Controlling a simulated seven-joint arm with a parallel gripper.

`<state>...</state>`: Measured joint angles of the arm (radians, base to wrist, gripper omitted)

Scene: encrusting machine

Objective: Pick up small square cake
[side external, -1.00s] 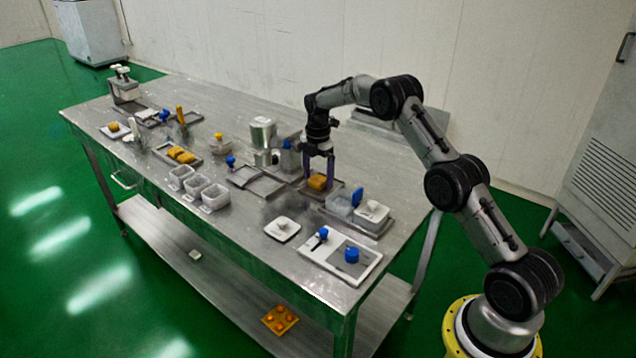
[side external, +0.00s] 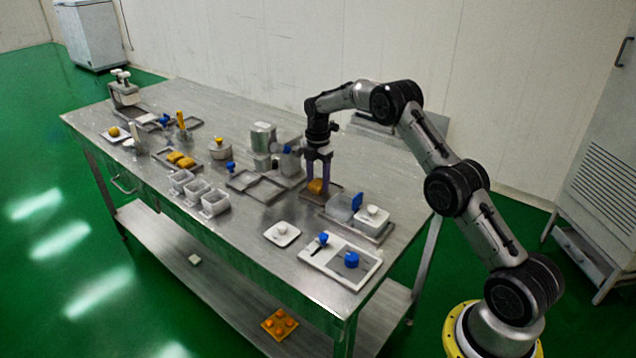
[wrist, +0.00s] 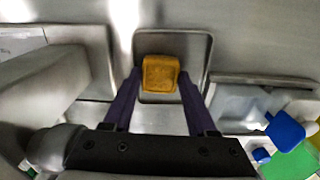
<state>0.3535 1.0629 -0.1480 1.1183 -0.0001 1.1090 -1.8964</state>
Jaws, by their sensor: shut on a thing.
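The small square cake (side external: 315,187) is golden brown and sits at a small metal tray on the right part of the table. It also shows in the wrist view (wrist: 160,73), over the shallow tray (wrist: 203,43). My gripper (side external: 318,184) points straight down, with its purple fingers on either side of the cake. In the wrist view my gripper (wrist: 160,82) is shut on the cake. The fingers partly hide the cake in the side view. I cannot tell whether the cake still touches the tray.
A clear container with a blue part (side external: 343,206) and a white lidded box (side external: 372,217) stand close to the right. A grey machine (side external: 264,140) stands close to the left. Flat metal trays (side external: 262,189) lie nearby. A white board with blue-handled items (side external: 340,260) is at the front.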

